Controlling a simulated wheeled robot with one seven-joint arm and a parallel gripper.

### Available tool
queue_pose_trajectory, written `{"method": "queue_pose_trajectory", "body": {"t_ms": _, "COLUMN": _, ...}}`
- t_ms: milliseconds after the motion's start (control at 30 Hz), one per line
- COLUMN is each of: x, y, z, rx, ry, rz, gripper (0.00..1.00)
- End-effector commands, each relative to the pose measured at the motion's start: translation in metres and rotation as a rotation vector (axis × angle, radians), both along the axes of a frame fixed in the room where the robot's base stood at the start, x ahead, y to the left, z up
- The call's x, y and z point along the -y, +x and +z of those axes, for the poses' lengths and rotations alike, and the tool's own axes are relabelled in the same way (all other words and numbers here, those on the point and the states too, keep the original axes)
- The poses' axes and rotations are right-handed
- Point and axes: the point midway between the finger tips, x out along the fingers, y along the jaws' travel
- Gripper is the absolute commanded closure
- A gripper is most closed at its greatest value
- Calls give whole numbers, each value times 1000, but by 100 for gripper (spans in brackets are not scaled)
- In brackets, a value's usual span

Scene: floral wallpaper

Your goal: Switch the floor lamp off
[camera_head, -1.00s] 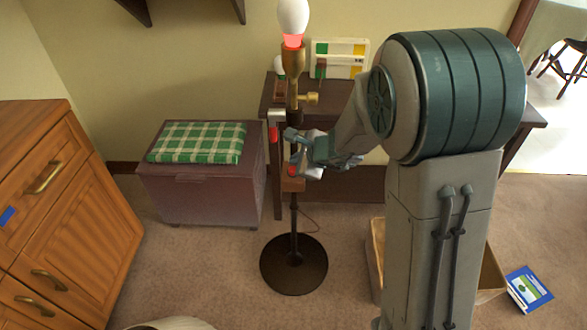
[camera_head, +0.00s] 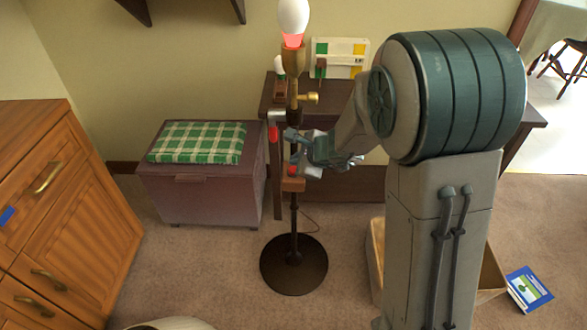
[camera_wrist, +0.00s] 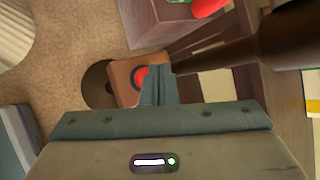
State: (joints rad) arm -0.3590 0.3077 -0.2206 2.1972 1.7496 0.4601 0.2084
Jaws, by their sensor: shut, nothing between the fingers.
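The floor lamp stands upright, with a pale bulb (camera_head: 293,17) that shows red at its bottom, a brass neck, a dark stem and a round dark base (camera_head: 294,266). A wooden block (camera_head: 292,185) on the stem carries a red button (camera_head: 291,170). In the wrist view the button (camera_wrist: 139,76) sits on the block (camera_wrist: 121,70), partly hidden by my fingers. My gripper (camera_head: 306,168) is shut and empty, close beside the button at its right. In the wrist view its fingertips (camera_wrist: 158,72) overlap the button's edge; I cannot tell whether they touch it.
A dark desk (camera_head: 524,116) stands behind the lamp, with a white box (camera_head: 340,48) on it. A purple chest (camera_head: 202,195) with a green plaid cushion (camera_head: 197,142) is at the left. A wooden cabinet (camera_head: 75,200) is further left.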

Motion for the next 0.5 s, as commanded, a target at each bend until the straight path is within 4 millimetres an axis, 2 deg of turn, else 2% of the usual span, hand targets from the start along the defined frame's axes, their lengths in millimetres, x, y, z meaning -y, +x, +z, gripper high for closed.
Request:
{"method": "queue_pose_trajectory", "body": {"t_ms": 233, "x": 0, "y": 0, "z": -8, "rx": 1, "ry": 0, "rz": -1, "gripper": 100}}
{"method": "queue_pose_trajectory", "body": {"t_ms": 500, "x": 0, "y": 0, "z": -8, "rx": 1, "ry": 0, "rz": -1, "gripper": 100}}
